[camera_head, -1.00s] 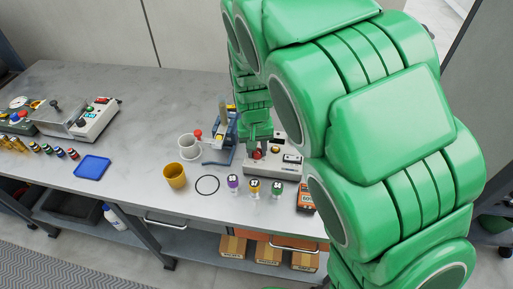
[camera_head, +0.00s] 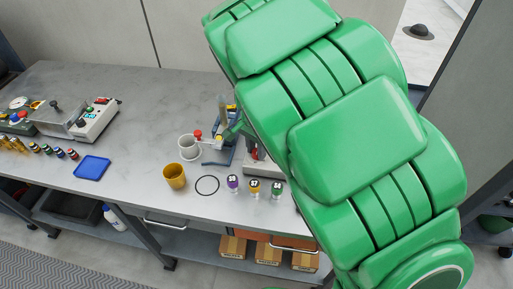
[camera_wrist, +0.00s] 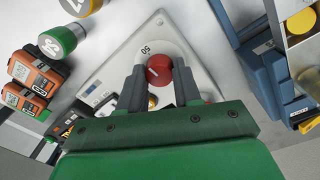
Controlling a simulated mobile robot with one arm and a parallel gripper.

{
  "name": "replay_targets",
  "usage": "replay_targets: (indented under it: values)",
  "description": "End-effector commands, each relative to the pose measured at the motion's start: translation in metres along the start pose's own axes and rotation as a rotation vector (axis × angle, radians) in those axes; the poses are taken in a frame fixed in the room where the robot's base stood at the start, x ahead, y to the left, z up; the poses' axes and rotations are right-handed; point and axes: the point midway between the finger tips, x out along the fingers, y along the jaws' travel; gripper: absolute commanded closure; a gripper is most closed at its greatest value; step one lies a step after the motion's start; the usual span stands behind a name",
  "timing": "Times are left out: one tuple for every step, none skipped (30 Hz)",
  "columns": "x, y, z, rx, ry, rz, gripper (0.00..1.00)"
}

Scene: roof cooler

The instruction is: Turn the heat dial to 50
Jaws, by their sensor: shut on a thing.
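The red heat dial (camera_wrist: 159,70) sits on a pale plate in the wrist view, with a thin light mark on its face. The printed number 50 (camera_wrist: 146,50) stands just above and left of the dial. My gripper (camera_wrist: 160,76) has one dark finger on each side of the dial and is shut on it.
A blue stand (camera_wrist: 262,62) is close on the right in the wrist view. Orange devices (camera_wrist: 30,85) and a green-capped bottle (camera_wrist: 60,40) lie to the left. In the head view, a yellow cup (camera_head: 175,177), a white mug (camera_head: 188,147) and small bottles (camera_head: 254,188) stand near the box.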

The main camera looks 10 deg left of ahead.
Motion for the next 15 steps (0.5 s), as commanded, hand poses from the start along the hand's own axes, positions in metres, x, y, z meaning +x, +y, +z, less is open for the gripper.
replay_targets:
  values:
    - [-0.0006,-0.0014,0.0005,0.015,-0.001,-0.003,0.97]
    - [-0.0006,-0.0015,0.0005,0.024,-0.001,-0.003,0.97]
    - [-0.0005,-0.0015,0.0006,0.036,-0.002,-0.003,0.97]
    - [-0.0005,-0.0015,0.0007,0.042,-0.002,-0.003,0.97]
    - [-0.0005,-0.0015,0.0008,0.048,-0.003,-0.003,0.97]
    - [-0.0005,-0.0016,0.0009,0.054,-0.003,-0.003,0.97]
    - [-0.0004,-0.0016,0.0009,0.058,-0.003,-0.003,0.97]
    - [-0.0004,-0.0016,0.0010,0.062,-0.004,-0.003,0.97]
    - [-0.0004,-0.0016,0.0010,0.065,-0.004,-0.003,0.97]
    - [-0.0004,-0.0017,0.0010,0.067,-0.004,-0.003,0.97]
    - [-0.0004,-0.0017,0.0011,0.068,-0.004,-0.003,0.97]
    - [-0.0003,-0.0016,0.0011,0.069,-0.004,-0.003,0.97]
    - [-0.0003,-0.0016,0.0011,0.069,-0.004,-0.003,0.97]
    - [-0.0003,-0.0016,0.0011,0.069,-0.004,-0.003,0.97]
    - [-0.0003,-0.0016,0.0012,0.069,-0.004,-0.003,0.97]
